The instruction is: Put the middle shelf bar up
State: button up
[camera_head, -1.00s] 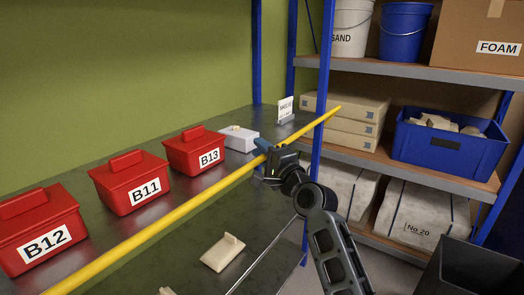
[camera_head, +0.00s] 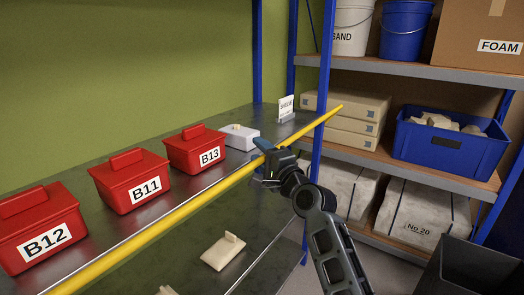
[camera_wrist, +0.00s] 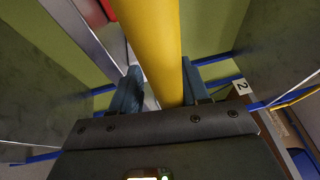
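The yellow shelf bar (camera_head: 180,213) runs slantwise along the front of the middle shelf (camera_head: 150,228), from the bottom left to beyond the blue upright at the right. My gripper (camera_head: 265,150) is at the bar towards its right end. In the wrist view the bar (camera_wrist: 155,45) passes between the two blue fingers of my gripper (camera_wrist: 160,88), which close in on both sides of it. The bar's near left end is out of the picture, and its seat at the uprights cannot be made out.
A blue upright (camera_head: 323,100) stands at the right. A beige piece (camera_head: 223,252) lies on the lower shelf. A dark bin (camera_head: 475,270) is at bottom right.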

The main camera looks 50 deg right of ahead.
jog(key=shift+r, duration=0.1)
jog(key=s+a+r+p, duration=0.3)
jog(key=s+p, duration=0.2)
jog(key=s, duration=0.3)
dwell(1.2)
jog(key=shift+a+f, duration=0.1)
jog(key=shift+f, duration=0.05)
